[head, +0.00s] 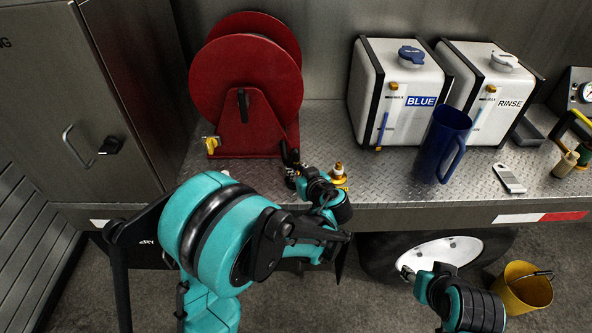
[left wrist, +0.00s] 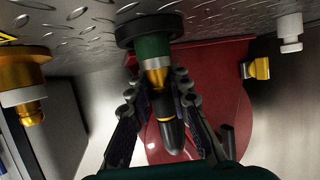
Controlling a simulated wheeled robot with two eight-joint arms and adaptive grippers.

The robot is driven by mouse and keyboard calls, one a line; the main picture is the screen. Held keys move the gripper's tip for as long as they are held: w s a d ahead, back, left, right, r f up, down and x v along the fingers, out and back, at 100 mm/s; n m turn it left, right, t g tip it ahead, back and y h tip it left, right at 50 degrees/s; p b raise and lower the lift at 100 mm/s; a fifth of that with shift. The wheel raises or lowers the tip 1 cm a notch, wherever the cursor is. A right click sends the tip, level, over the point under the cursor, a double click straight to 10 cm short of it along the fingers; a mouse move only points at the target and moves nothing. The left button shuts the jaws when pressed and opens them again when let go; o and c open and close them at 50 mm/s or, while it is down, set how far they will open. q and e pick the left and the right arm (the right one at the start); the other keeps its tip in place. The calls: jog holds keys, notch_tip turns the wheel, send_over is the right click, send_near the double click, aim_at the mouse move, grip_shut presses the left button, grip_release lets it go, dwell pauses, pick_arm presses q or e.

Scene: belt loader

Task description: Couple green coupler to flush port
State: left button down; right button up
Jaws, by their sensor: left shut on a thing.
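In the left wrist view, which shows the deck at the top, my left gripper (left wrist: 160,110) is shut on a green coupler (left wrist: 153,47) with a brass ring and a dark tapered end. The coupler's green end meets a black round base (left wrist: 150,28) at the deck; I cannot tell whether the two are joined. In the head view my left gripper (head: 292,165) is at the deck's front, in front of the red reel, and mostly hides the coupler. A brass fitting (head: 338,173) stands to its right, also in the left wrist view (left wrist: 24,90). Which fitting is the flush port is unclear. My right gripper (head: 407,273) is low, before the wheel.
A red hose reel (head: 245,75) stands behind my left gripper, with a yellow valve (head: 211,143) at its left. The BLUE tank (head: 400,75), RINSE tank (head: 500,75) and blue jug (head: 441,145) are on the right. A yellow bucket (head: 525,290) is on the floor.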

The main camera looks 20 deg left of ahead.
pick_arm(q)
jog(key=r+p, duration=0.1)
jog(key=r, duration=0.1)
jog(key=d+r+p, duration=0.1)
jog(key=r, duration=0.2)
jog(key=shift+s, duration=0.1)
jog(key=s+d+r+p, duration=0.2)
jog(key=d+r, duration=0.4)
jog(key=d, duration=0.4)
jog(key=shift+s+d+p, duration=0.15)
jog(key=shift+s+p, duration=0.25)
jog(key=shift+p, duration=0.45)
pick_arm(e)
notch_tip(320, 180, up, 6)
jog(key=shift+f, duration=0.1)
